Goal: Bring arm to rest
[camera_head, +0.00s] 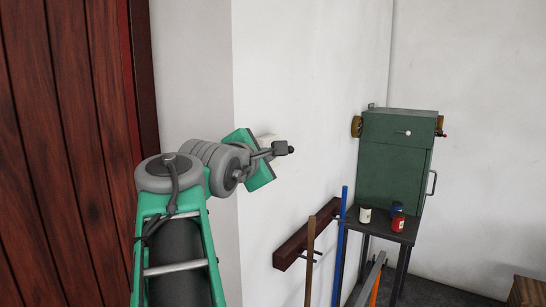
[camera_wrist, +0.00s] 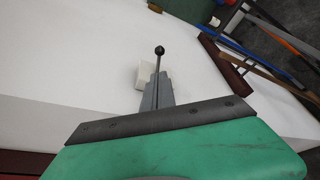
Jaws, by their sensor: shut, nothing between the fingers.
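My green and grey arm reaches up from the bottom left of the head view, with its wrist bent to the right. My gripper (camera_head: 286,148) is held in the air in front of the white wall (camera_head: 310,70), and its fingers are together and empty. In the wrist view my gripper (camera_wrist: 159,52) is a narrow grey shape with a dark round tip. A small white box (camera_head: 266,139) shows behind my gripper, and it also shows in the wrist view (camera_wrist: 145,72). I cannot tell whether my gripper touches it.
A green cabinet (camera_head: 390,170) stands on a dark table (camera_head: 379,224) with small white, blue and red cans. A dark red wall rack (camera_head: 290,246) and long-handled tools, including a blue pole (camera_head: 340,245), are below right. A wooden door (camera_head: 65,130) is left.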

